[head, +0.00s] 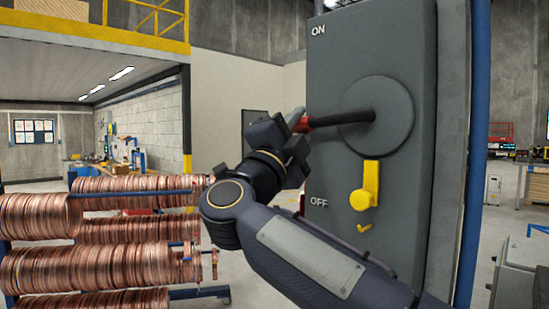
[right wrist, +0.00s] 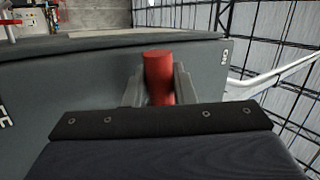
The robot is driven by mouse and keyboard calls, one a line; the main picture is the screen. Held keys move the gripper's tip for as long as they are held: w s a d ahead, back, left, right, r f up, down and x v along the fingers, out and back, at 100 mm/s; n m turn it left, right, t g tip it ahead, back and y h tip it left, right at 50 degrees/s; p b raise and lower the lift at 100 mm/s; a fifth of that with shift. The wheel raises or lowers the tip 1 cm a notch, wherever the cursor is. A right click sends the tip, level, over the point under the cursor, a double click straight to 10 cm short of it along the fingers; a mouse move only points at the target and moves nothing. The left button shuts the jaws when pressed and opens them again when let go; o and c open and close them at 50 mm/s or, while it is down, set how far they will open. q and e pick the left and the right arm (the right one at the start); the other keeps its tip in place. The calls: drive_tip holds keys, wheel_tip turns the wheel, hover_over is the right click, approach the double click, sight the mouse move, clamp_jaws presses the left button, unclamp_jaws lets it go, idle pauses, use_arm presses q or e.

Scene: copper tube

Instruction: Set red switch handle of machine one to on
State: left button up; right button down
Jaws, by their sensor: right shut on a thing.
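The grey switch box of the machine (head: 345,60) stands at centre right, with ON near its top left and OFF lower down. A round grey disc (head: 398,100) on its face carries a black lever (head: 345,118). The lever points left, nearly level and tilted slightly down, between the ON and OFF marks. Its red handle (head: 303,123) is partly hidden by my right gripper (head: 297,136). In the right wrist view, the red handle (right wrist: 159,72) stands between the two fingers of the gripper, which is shut on it. My left gripper is not in view.
A yellow latch (head: 369,185) sits below the disc. A blue post (head: 470,150) runs up beside the box. Racks of copper coils (head: 100,265) fill the lower left. A grey box (head: 515,285) stands at lower right. Open floor lies behind the arm.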

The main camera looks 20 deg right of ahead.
sight(313, 117)
drive_tip(key=r+m+g+h, duration=0.1)
drive_tip(key=r+m+g, duration=0.1)
drive_tip(key=m, duration=0.2)
drive_tip(key=r+m+g+h+p, duration=0.1)
drive_tip(key=r+m+g, duration=0.1)
drive_tip(key=m+g, duration=0.1)
drive_tip(key=r+m+g+h+p, duration=0.1)
drive_tip(key=r+m+g, duration=0.1)
drive_tip(key=m, duration=0.3)
drive_tip(key=shift+s+d+r+g+h, duration=0.15)
drive_tip(key=shift+s+r+g+h, duration=0.2)
drive_tip(key=shift+g, duration=0.35)
drive_tip(key=m+g, duration=0.1)
drive_tip(key=s+r+m+g+p, duration=0.1)
drive_tip(key=m, duration=0.1)
drive_tip(key=r+m+g, duration=0.1)
drive_tip(key=shift+s+d+r+m+p, duration=0.1)
drive_tip(key=shift+s+d+m+p, duration=0.2)
drive_tip(key=shift+p, duration=0.1)
drive_tip(key=shift+s+d+r+m+g+p, duration=0.1)
drive_tip(key=shift+s+r+m+g+p, duration=0.1)
drive_tip(key=shift+m+g, duration=0.35)
drive_tip(key=shift+s+r+m+g+p, duration=0.15)
drive_tip(key=shift+s+r+m+g, duration=0.05)
drive_tip(key=shift+m+g, duration=0.3)
drive_tip(key=c, duration=1.2)
unclamp_jaws()
drive_tip(key=shift+c, duration=0.2)
